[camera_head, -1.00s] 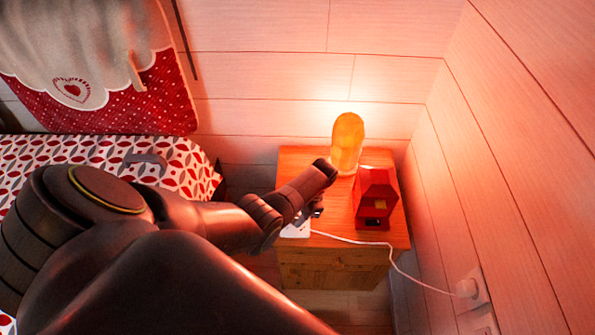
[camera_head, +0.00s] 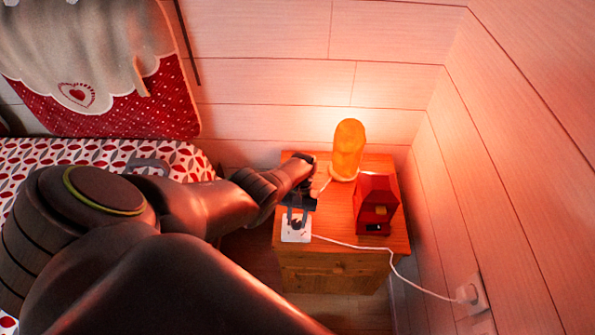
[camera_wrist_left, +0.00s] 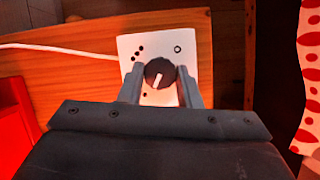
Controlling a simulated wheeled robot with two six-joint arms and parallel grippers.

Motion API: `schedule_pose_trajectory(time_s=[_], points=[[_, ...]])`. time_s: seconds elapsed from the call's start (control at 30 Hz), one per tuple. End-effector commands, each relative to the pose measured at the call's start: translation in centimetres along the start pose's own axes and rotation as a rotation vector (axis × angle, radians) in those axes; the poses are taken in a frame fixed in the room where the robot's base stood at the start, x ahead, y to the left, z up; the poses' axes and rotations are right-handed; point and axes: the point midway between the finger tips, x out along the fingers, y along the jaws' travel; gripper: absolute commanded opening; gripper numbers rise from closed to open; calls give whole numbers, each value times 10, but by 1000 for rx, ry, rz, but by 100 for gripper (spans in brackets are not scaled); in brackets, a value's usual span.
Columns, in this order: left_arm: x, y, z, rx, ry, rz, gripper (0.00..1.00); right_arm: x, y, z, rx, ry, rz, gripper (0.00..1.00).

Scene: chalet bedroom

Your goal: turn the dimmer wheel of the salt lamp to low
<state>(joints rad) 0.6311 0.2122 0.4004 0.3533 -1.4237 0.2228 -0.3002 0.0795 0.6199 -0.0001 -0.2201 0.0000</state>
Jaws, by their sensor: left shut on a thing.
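The salt lamp (camera_head: 347,150) glows orange at the back of the wooden bedside table. Its white dimmer box (camera_head: 296,236) lies at the table's front left; it also shows in the left wrist view (camera_wrist_left: 183,49). On the box is a round black dimmer wheel (camera_wrist_left: 160,68) with a white pointer line, which points down and slightly left in the wrist view. Dot marks lie left of the wheel, and an open circle lies at its upper right. My left gripper (camera_head: 297,222) is over the box, its fingers shut on the wheel from both sides. My right gripper is out of view.
A red house-shaped object (camera_head: 376,202) stands on the table, right of my left gripper. A white cord (camera_head: 350,246) runs from the box across the table to a wall socket (camera_head: 472,293). The bed (camera_head: 60,160) is at the left, and the wall closes the right.

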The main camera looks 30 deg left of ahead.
Motion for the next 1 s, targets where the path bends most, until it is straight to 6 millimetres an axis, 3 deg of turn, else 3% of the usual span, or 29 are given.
schedule_pose_trajectory(time_s=[1.0], points=[[-2,-7,4,-885,2,368,8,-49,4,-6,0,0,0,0]])
